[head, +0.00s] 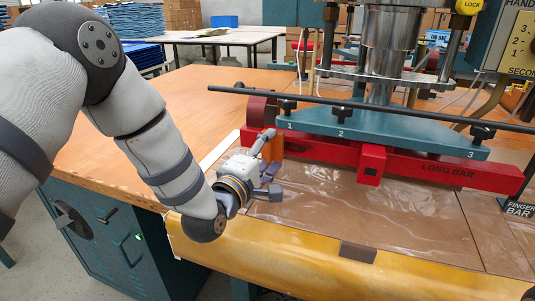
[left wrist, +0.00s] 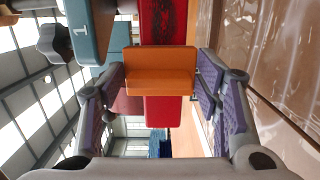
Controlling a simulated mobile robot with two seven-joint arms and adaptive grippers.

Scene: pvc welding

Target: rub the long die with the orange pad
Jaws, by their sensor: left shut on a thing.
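The long die is a red bar marked LONG BAR (head: 447,170), lying under the blue-green press plate (head: 380,137). In the left wrist view the red die (left wrist: 163,22) runs behind the orange pad (left wrist: 160,62). My left gripper (head: 268,163) is at the die's left end, shut on the orange pad (head: 273,147), which sits between the two fingers. In the left wrist view the fingers (left wrist: 162,75) flank the pad's sides. The pad is against or very close to the die; I cannot tell whether they touch. My right gripper is not in view.
A long dark rod (head: 400,113) crosses above the plate, with dark clamp knobs by the plate's ends. A clear sheet (head: 380,215) covers the brown work surface in front of the die. The wooden table (head: 200,95) at the left is mostly bare.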

